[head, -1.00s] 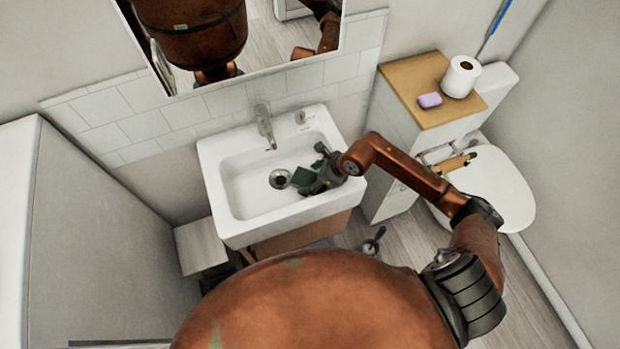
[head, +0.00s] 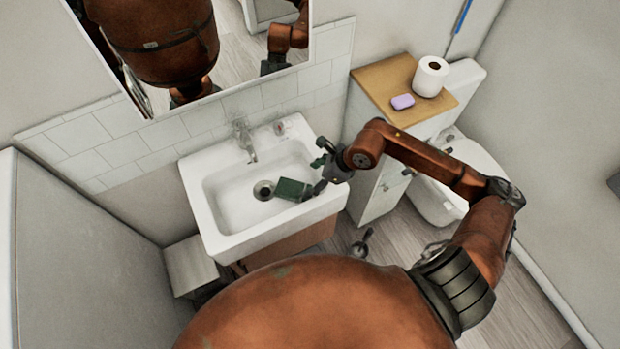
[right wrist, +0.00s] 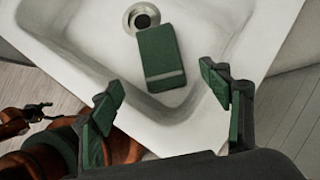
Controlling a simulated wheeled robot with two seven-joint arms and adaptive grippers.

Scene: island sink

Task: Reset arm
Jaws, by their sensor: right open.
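My right gripper (head: 322,165) is open and empty above the right side of the white sink (head: 222,222). In the right wrist view its two green-padded fingers (right wrist: 170,115) stand wide apart. A dark green flat block with a pale stripe (head: 293,190) lies in the basin beside the drain, apart from the fingers. The block also shows in the right wrist view (right wrist: 160,55), beyond the fingertips. My right arm reaches in from the right, bent at the elbow. My left gripper is not clearly in view.
A faucet (head: 244,140) stands at the back of the sink, below a mirror. To the right, a cabinet top (head: 385,80) holds a toilet roll (head: 430,77) and purple soap (head: 402,102). A toilet (head: 470,160) stands at the right. A dark-handled item (head: 362,243) is on the floor.

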